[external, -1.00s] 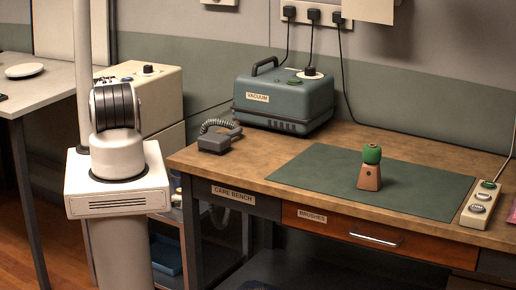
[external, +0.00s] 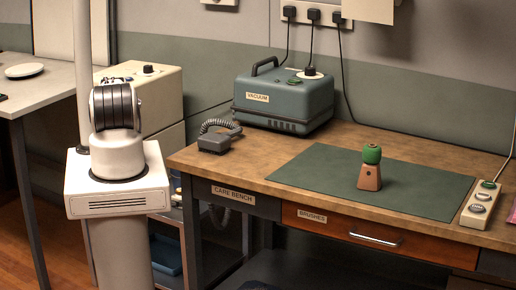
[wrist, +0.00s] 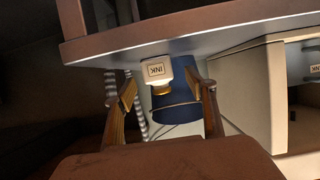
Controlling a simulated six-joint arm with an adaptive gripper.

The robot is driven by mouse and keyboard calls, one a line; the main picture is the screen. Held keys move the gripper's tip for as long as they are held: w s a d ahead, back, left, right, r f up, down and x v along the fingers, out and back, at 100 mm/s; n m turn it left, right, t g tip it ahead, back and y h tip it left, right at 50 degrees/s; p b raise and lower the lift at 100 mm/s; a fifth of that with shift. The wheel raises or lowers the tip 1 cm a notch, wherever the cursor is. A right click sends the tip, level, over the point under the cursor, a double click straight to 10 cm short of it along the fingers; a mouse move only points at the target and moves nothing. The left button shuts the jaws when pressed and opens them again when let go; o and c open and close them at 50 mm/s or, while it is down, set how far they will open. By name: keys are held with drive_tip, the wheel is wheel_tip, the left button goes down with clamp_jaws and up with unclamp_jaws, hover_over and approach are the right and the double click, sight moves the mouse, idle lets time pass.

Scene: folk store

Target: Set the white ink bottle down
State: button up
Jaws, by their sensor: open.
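The white ink bottle (wrist: 157,70) shows in the wrist view, with a dark-lettered INK label and a gold-coloured cap or neck. It appears upside down in the picture, at the edge of a pale surface (wrist: 230,38). My gripper (wrist: 162,84) is open, one finger to the left of the bottle and one to the right. Gaps show between the fingers and the bottle. The external view shows neither the bottle nor my gripper.
In the wrist view, a dark blue object (wrist: 180,109) lies behind the bottle and a beige box (wrist: 240,90) is at right. In the external view, a bench (external: 250,165) holds a green mat (external: 320,180), a wooden block with a green top (external: 370,175) and a vacuum unit (external: 283,100).

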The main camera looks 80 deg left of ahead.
drive_tip(key=shift+x, duration=2.5)
drive_tip(key=shift+d, duration=0.2)
drive_tip(key=c, duration=1.3)
drive_tip(key=shift+r, duration=0.15)
drive_tip(key=shift+c, duration=0.2)
drive_tip(key=shift+s+r, duration=0.1)
drive_tip(key=shift+r, duration=0.1)
wheel_tip(320, 180, up, 6)
drive_tip(key=shift+r, duration=0.25)
drive_tip(key=s+d, duration=0.4)
drive_tip(key=s, duration=1.5)
drive_tip(key=shift+d, duration=0.25)
drive_tip(key=shift+s+f, duration=0.1)
drive_tip(key=shift+f, duration=0.05)
